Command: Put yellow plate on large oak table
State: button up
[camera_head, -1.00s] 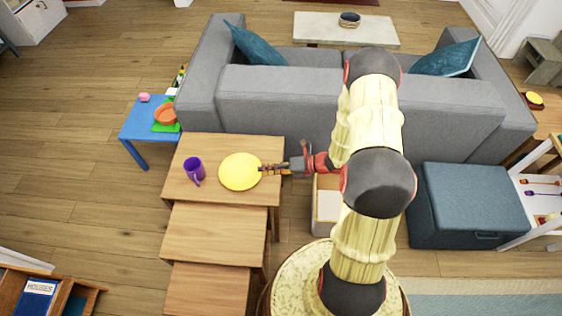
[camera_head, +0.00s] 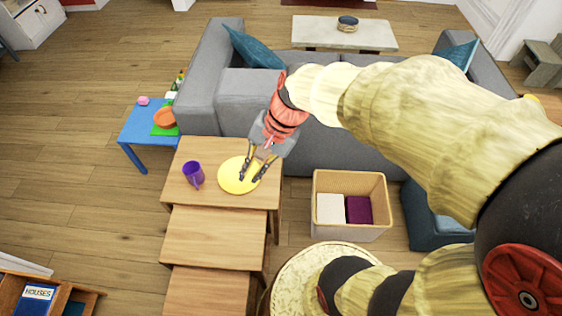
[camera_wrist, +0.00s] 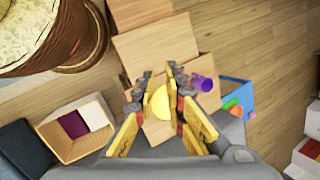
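The yellow plate (camera_head: 231,183) lies flat on the large oak table (camera_head: 205,152), the rearmost and biggest of three stepped oak tables. My gripper (camera_head: 250,179) points down over the right part of the plate with its fingers apart and nothing held. Whether the fingertips touch the plate or hover above it, I cannot tell. In the wrist view the plate (camera_wrist: 161,103) shows between the open fingers (camera_wrist: 160,72), which partly hide its sides.
The middle oak table (camera_head: 215,237) and smallest one (camera_head: 205,290) are bare. A grey sofa (camera_head: 225,100) is behind, a storage bin (camera_head: 350,225) to the right, a blue table (camera_head: 140,128) to the left.

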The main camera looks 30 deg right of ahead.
jog(key=s+d+r+n+t+h, duration=0.4)
jog(key=s+r+n, duration=0.3)
jog(key=r+n, duration=0.2)
jog(key=shift+r+n+h, duration=0.15)
jog(key=shift+n+h, duration=0.15)
jog(key=shift+n, duration=0.2)
jog(key=shift+s+a, duration=0.1)
